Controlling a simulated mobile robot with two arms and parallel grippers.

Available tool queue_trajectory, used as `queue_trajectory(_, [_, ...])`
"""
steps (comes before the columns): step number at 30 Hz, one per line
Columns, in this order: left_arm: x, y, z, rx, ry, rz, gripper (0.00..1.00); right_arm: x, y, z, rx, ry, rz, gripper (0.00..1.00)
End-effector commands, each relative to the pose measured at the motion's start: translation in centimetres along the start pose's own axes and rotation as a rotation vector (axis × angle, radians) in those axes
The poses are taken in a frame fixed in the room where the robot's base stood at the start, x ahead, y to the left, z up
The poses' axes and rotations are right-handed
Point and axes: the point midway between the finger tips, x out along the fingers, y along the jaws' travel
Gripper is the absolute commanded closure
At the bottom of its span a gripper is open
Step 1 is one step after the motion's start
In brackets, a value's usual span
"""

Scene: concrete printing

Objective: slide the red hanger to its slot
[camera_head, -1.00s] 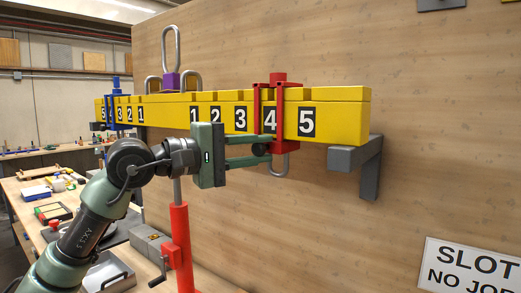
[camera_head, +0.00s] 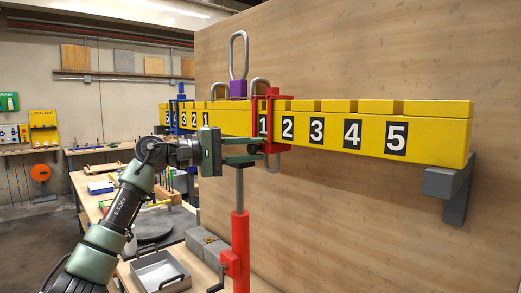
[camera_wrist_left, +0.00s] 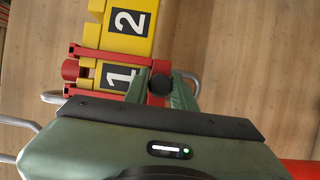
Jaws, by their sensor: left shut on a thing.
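The red hanger (camera_head: 285,122) straddles the yellow beam (camera_head: 437,130) at the number 1 on the right-hand half. Its grey hook hangs below the beam. My left gripper (camera_head: 262,150) is shut on the lower part of the red hanger. In the left wrist view the red hanger (camera_wrist_left: 88,52) frames the number 1, and my left gripper (camera_wrist_left: 162,85) reaches its lower edge; the exact contact is partly hidden. Slots 2 to 5 to its right are empty. A blue hanger (camera_head: 174,118) sits on the left half near number 4. My right gripper is out of view.
A purple block (camera_head: 238,89) with a tall grey loop tops the beam between two smaller loops. A red jack post (camera_head: 240,250) stands below the beam. A grey bracket (camera_head: 452,190) supports the right end. A bench with trays lies lower left.

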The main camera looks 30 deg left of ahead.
Motion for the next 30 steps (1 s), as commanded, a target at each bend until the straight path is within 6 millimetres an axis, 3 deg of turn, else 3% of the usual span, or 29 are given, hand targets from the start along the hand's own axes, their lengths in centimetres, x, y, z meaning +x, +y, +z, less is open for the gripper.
queue_trajectory(14, [-0.2, -0.2, -0.7, -0.001, 0.008, -0.003, 1.00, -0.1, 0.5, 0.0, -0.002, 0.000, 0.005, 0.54])
queue_trajectory(15, [-0.2, -0.2, -0.7, -0.001, 0.008, -0.003, 0.69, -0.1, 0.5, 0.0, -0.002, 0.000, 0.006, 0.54])
queue_trajectory(17, [-0.2, -0.2, -0.7, -0.001, 0.008, -0.003, 0.54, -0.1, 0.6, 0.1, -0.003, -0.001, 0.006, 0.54])
queue_trajectory(26, [-0.2, -0.2, -0.5, -0.001, 0.004, -0.005, 0.54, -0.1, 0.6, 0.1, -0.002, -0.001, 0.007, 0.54])
queue_trajectory(30, [-1.2, -0.5, -0.6, 0.000, 0.006, -0.005, 0.54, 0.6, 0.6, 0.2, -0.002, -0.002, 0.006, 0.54])
